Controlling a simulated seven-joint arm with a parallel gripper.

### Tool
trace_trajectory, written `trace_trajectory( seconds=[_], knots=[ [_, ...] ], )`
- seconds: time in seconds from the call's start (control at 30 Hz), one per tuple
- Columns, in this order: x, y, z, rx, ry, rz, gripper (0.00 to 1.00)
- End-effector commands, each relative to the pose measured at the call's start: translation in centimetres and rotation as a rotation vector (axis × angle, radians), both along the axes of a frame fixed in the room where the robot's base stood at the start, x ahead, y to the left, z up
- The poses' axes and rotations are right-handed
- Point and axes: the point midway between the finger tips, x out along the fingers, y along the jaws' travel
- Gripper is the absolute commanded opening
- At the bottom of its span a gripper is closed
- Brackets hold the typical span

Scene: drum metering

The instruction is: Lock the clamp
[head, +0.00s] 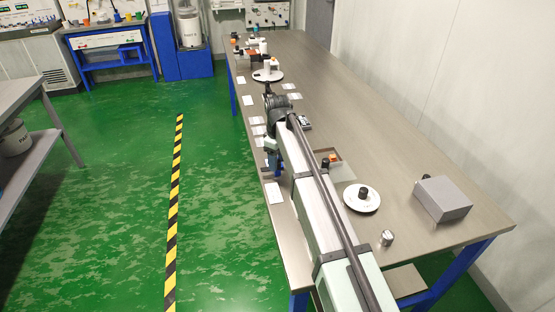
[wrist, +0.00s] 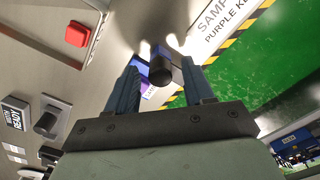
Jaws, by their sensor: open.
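My gripper (wrist: 159,66) is open in the wrist view, with one blue finger on each side. A dark, round-ended knob (wrist: 161,72) shows between the fingers, with gaps to both; I cannot tell for sure that it belongs to the clamp. A pale blurred shape hangs above it, and a purple-blue patch (wrist: 148,88) lies behind. In the head view my gripper (head: 277,168) is low by the table's left edge, partly hidden by my arm. No clamp can be clearly made out there.
In the wrist view a red button (wrist: 77,34), a "READY" display (wrist: 14,117) and a black handle (wrist: 48,120) lie left. A printed label (wrist: 222,25) lies right. In the head view a white disc (head: 361,201), metal cup (head: 387,238) and grey box (head: 443,198) stand on the table (head: 420,150).

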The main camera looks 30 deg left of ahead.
Motion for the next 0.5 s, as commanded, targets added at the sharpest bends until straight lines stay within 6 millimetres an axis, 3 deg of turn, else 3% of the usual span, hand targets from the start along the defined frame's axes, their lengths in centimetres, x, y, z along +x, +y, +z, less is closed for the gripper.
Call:
trace_trajectory(
  seconds=[0.2, 0.5],
  knots=[
    [0.00, 0.00, -0.01, 0.000, 0.000, 0.000, 0.52],
    [0.01, 0.00, 0.02, 0.000, 0.000, 0.000, 0.25]
  ],
)
